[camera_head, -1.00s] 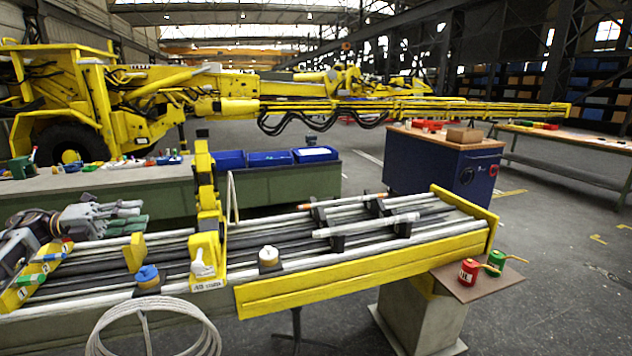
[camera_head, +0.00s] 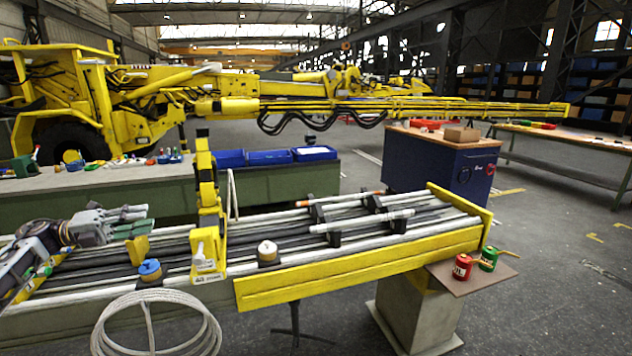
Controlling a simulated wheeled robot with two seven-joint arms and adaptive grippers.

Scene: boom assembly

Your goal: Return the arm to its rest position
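My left gripper (camera_head: 136,220) comes in from the left, over the left end of the long yellow-sided boom assembly (camera_head: 365,272). Its grey-green fingers point right, one above the other, with a narrow gap that seems to hold nothing. I cannot tell how far open they are. The fingers are near a small yellow bracket (camera_head: 137,249) and left of the upright yellow frame (camera_head: 208,215). My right gripper is not in view.
A coiled pale cable (camera_head: 152,345) hangs at the boom's front. A blue-topped post (camera_head: 150,270) and a cream-topped post (camera_head: 268,252) stand on it. A red can (camera_head: 462,267) and a green can (camera_head: 488,259) sit on a side plate. Blue bins (camera_head: 270,158) stand behind.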

